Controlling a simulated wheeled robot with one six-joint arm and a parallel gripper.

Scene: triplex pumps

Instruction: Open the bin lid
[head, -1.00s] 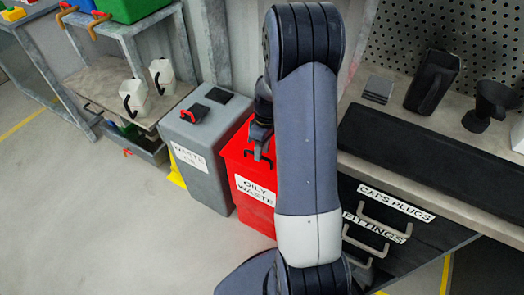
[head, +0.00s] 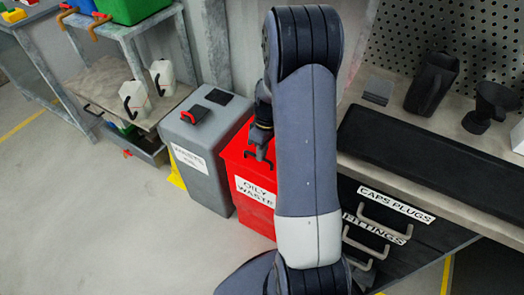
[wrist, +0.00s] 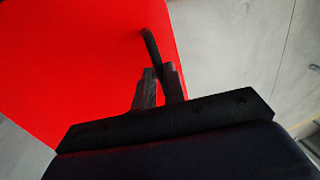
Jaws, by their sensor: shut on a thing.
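The red bin labelled "OILY WASTE" (head: 257,197) stands in the middle of the head view, partly hidden behind my arm. Its red lid (head: 236,150) looks shut, and a black handle (head: 258,160) is at its front. My gripper (head: 261,148) reaches down to this handle. In the wrist view the red lid (wrist: 85,65) fills the upper left. The curved black handle (wrist: 151,45) runs down between my two fingers (wrist: 160,85), which are shut on it. The contact itself is dark and partly hidden.
A grey waste bin (head: 207,150) with a red-and-black handle stands close on the left. On the right is a workbench with drawers labelled "CAPS PLUGS" (head: 396,205). A shelf with white jugs (head: 135,97) is at upper left. The floor (head: 90,220) at left is clear.

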